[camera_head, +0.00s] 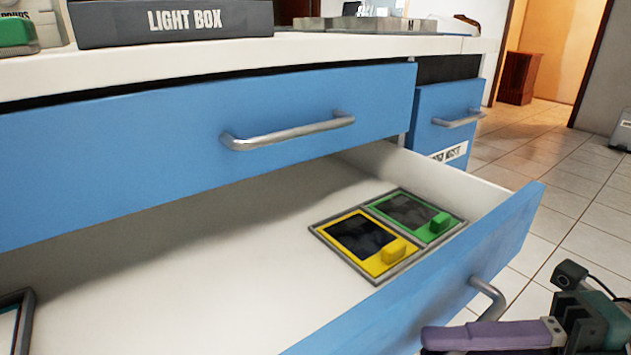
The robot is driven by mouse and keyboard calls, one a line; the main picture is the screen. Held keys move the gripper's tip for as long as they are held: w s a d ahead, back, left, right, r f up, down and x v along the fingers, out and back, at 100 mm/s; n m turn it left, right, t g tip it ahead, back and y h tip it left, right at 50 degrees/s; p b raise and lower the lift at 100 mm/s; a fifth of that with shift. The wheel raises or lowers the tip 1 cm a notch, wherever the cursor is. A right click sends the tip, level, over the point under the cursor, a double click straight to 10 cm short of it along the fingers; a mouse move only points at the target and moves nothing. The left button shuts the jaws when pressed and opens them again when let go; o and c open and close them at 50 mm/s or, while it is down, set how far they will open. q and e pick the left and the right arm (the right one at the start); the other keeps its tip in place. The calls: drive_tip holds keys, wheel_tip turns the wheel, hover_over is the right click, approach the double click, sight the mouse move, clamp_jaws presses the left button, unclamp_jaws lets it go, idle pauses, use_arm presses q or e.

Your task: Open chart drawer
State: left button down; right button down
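The blue-fronted lower drawer (505,240) stands pulled out, its white inside showing. Its curved metal handle (488,293) shows only at one end; the rest is hidden below the drawer front or the frame edge. My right gripper (480,335) is at the lower right, close to this handle. One purple finger is visible; I cannot tell whether it touches the handle or how far the fingers are apart. My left gripper is not in view. Inside the drawer lie a yellow-framed panel (356,239) and a green-framed panel (405,209), side by side.
A shut blue upper drawer (180,130) with a metal handle (290,131) sits above. A narrower labelled blue drawer (445,130) is to the right. The white counter (120,72) carries a LIGHT BOX unit (175,20). Tiled floor (590,190) is open at right.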

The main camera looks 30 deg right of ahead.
idle(0.3)
drive_tip(key=c, duration=0.9)
unclamp_jaws()
drive_tip(key=p+v, duration=0.1)
drive_tip(key=v, duration=0.9)
